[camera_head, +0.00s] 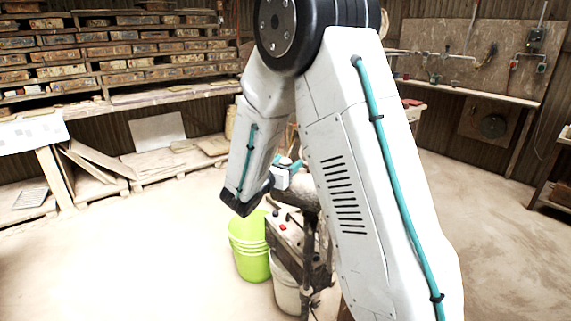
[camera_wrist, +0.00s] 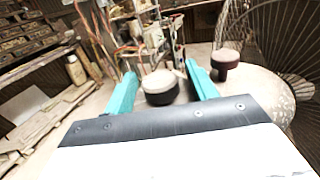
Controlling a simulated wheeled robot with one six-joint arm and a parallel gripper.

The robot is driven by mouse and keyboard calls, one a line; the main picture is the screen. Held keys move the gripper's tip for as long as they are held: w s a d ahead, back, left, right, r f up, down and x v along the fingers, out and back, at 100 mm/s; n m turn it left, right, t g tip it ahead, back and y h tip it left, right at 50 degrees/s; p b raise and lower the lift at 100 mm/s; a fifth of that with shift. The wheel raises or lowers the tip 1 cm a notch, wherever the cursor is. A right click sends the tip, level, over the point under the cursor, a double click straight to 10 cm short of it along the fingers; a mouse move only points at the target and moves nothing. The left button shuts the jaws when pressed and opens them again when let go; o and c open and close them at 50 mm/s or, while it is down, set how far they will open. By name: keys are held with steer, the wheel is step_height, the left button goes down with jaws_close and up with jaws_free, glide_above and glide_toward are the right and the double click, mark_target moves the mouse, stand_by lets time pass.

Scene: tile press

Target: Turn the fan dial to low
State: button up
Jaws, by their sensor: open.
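In the wrist view a round knob with a pale top and black side (camera_wrist: 160,88) sits between the two teal fingers of my gripper (camera_wrist: 160,72). The fingers are open, one on each side of it, and a gap shows on both sides. A second, dark red-brown knob with a pale top (camera_wrist: 226,66) stands to the right, outside the fingers. The wire fan cage (camera_wrist: 272,40) fills the right edge. No setting marks are readable on either knob. In the head view my gripper (camera_head: 289,172) is small and partly hidden by my arm.
In the head view lime green buckets (camera_head: 250,252) and a white bucket (camera_head: 287,288) stand on the floor below my gripper, beside a dark stand (camera_head: 288,236) with a red switch. Loaded shelves (camera_head: 110,50) line the back left. The floor at left is clear.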

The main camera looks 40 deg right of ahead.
steer(key=c, duration=1)
steer(key=shift+m+g+h, duration=0.3)
steer(key=shift+m+g, duration=0.1)
steer(key=shift+g, duration=0.2)
steer(key=m+g, duration=0.2)
steer(key=g, duration=0.1)
steer(key=m+g+h, duration=0.1)
steer(key=g, duration=0.1)
steer(key=shift+w+m+g, duration=0.1)
steer(key=shift+m+g, duration=0.3)
steer(key=shift+m+g+y, duration=0.25)
steer(key=shift+m+g, duration=0.8)
steer(key=shift+g, duration=0.6)
steer(key=shift+m+g+y, duration=0.25)
steer(key=shift+m+g, duration=0.8)
steer(key=shift+g, duration=0.6)
steer(key=o, duration=1)
steer(key=shift+a, duration=0.1)
